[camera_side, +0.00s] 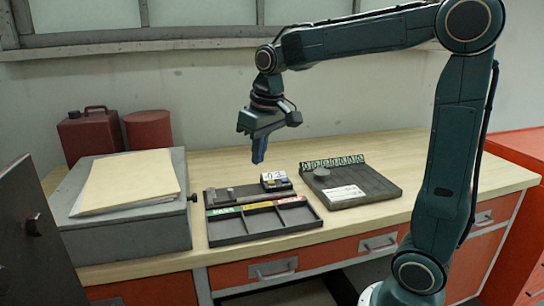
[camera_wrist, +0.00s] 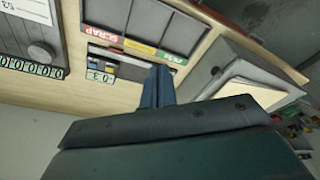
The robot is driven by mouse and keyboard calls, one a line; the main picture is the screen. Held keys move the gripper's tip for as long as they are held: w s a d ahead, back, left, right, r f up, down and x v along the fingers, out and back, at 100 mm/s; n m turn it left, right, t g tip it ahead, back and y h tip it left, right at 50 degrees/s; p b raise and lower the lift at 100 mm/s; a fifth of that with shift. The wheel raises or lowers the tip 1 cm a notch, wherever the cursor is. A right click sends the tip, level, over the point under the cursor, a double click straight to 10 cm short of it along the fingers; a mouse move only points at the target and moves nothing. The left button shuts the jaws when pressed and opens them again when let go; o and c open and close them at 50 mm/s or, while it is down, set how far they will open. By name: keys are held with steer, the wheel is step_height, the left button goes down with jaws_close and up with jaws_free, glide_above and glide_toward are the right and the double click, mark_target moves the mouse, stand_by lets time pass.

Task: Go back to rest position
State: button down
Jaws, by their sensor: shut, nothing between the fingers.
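My gripper (camera_side: 259,150) hangs pointing down above the workbench in the side view, clear of everything below it. Its two fingers are together with nothing between them; they also show in the wrist view (camera_wrist: 157,85). Below it is a dark tray (camera_side: 266,238) with compartments and red, yellow and green labels. Behind the tray is a dark plate (camera_side: 220,203) with small grey parts and a small device with number dials (camera_side: 275,181). To the right lies a dark board (camera_side: 375,182) with a round grey disc (camera_side: 321,173), a white card and a row of number tags. I cannot make out a gate valve.
A grey box (camera_side: 130,225) with a folder (camera_side: 127,182) on it stands at left. A red can (camera_side: 90,136) and a red canister (camera_side: 148,130) stand behind it. A red cabinet (camera_side: 515,200) is at right. The bench's back middle is free.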

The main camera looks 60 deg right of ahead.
steer(key=s+a+f+n+t, duration=0.1)
steer(key=s+a, duration=0.2)
steer(key=s, duration=0.6)
steer(key=s+a+f+t, duration=0.1)
steer(key=s+a+t, duration=0.1)
steer(key=s, duration=0.7)
steer(key=shift+a+n, duration=0.4)
steer(key=shift+a, duration=0.35)
